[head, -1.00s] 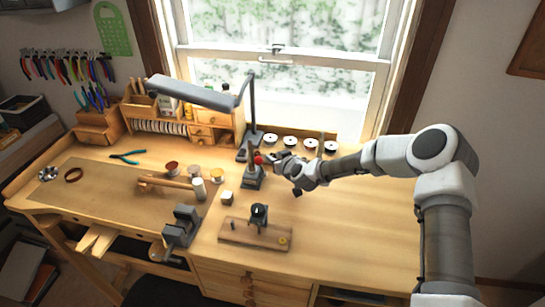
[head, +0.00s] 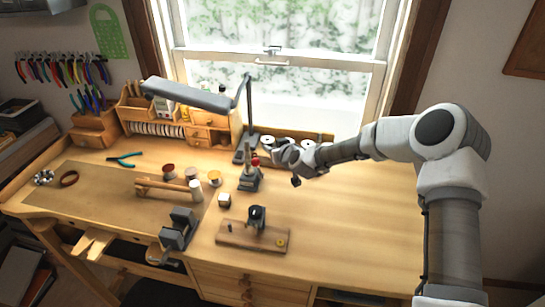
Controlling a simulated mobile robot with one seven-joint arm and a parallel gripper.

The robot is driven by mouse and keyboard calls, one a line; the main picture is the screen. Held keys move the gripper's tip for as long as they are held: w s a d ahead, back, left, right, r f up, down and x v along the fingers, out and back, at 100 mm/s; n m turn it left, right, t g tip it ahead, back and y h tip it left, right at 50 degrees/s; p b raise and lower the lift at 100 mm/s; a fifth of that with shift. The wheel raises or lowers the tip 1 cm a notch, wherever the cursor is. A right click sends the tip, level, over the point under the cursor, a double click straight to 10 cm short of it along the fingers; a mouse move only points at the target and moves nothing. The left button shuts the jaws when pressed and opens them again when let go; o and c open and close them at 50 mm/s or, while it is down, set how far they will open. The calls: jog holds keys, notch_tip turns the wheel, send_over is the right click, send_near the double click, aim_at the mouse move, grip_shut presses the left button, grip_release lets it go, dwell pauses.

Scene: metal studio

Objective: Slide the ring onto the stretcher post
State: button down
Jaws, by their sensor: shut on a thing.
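The ring stretcher (head: 249,181) stands on the bench below the lamp, a small dark grey device with a red knob. Its upright post (head: 247,155) rises from the base, left of the knob. My gripper (head: 271,154) reaches in from the right and is just right of the post's upper part, with its fingers pointing left. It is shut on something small. I take this to be the ring, but it is too small or hidden to make out. No ring shows around the post. I cannot tell the exact gap between fingertips and post.
A desk lamp (head: 193,95) arches over the back of the bench, with its stand close behind the stretcher. White discs (head: 309,144) lie behind my gripper. A wooden board with a dark device (head: 241,234) and a grey vise (head: 179,228) stand in front. The bench's right side is clear.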

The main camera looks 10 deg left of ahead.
notch_tip(320, 180, up, 5)
notch_tip(320, 180, up, 11)
jog(key=n+g+y+b, duration=0.4)
jog(key=n+g, duration=0.1)
jog(key=n, duration=0.1)
send_over(248, 143)
jog(key=d, duration=0.2)
jog(key=shift+s+f+b, duration=0.2)
jog(key=shift+f+b, duration=0.45)
jog(key=shift+f, duration=0.45)
jog(key=shift+s+f+b, duration=0.2)
jog(key=shift+f+b, duration=0.4)
jog(key=shift+f, duration=0.45)
jog(key=shift+f+b, duration=1.65)
jog(key=shift+b, duration=0.4)
jog(key=c, duration=0.6)
grip_release()
jog(key=shift+o, duration=0.2)
